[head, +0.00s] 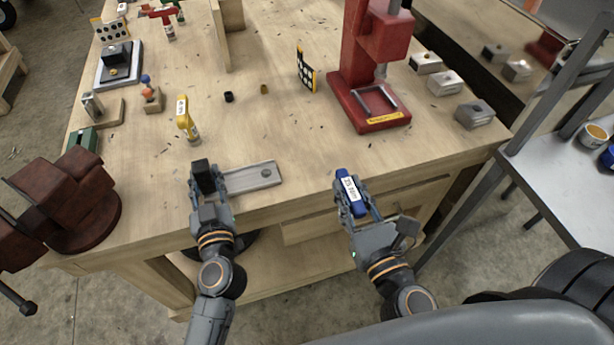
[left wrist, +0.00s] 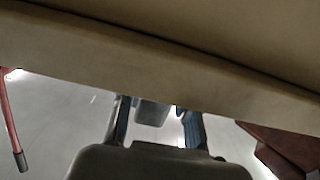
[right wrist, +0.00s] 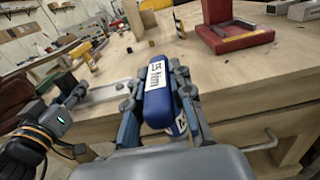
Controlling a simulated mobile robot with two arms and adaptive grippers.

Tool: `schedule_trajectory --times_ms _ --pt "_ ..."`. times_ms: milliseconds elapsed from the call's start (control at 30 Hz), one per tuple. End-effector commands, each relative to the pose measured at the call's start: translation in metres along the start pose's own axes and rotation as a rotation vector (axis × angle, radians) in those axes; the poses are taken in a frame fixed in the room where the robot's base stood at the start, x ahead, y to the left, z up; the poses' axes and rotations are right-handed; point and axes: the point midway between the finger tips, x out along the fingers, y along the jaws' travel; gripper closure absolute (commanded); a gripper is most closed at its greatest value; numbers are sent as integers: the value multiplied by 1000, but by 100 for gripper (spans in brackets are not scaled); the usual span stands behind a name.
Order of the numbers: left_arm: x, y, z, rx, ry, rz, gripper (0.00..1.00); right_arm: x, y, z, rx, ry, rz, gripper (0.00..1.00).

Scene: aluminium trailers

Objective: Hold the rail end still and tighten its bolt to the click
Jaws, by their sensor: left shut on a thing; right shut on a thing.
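A flat grey metal rail (head: 252,178) lies along the front edge of the bench, with a small round bolt head (head: 266,172) near its right end. My left gripper (head: 207,183) is shut at the rail's left end, on a black block (head: 203,174). In the left wrist view a dark piece (left wrist: 151,112) shows between the fingers; the bolt is hidden there. My right gripper (head: 352,195) is shut on a blue torque tool (head: 350,189) with a white label, which looks like "15 N·m" in the right wrist view (right wrist: 157,85). The tool is right of the rail, apart from the bolt.
A yellow tool (head: 186,120) stands behind the rail. A red press (head: 372,70) is at the back right, with several metal blocks (head: 474,113) beside it. A brown vise (head: 75,195) sits at the left corner. The bench between rail and press is mostly clear.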

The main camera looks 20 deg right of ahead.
Motion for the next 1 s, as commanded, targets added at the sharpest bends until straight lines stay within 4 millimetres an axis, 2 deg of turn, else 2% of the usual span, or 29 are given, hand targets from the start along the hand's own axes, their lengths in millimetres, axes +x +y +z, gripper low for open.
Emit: schedule_trajectory --times_ms 167,533,1000 --pt "0 0 0 0 -1 0 100 8 10 6 -2 -7 44 100" --pt "0 0 0 0 0 0 100 49 75 36 -16 -9 344 100" --pt "0 0 0 0 -1 0 100 71 114 53 -10 -5 565 100"
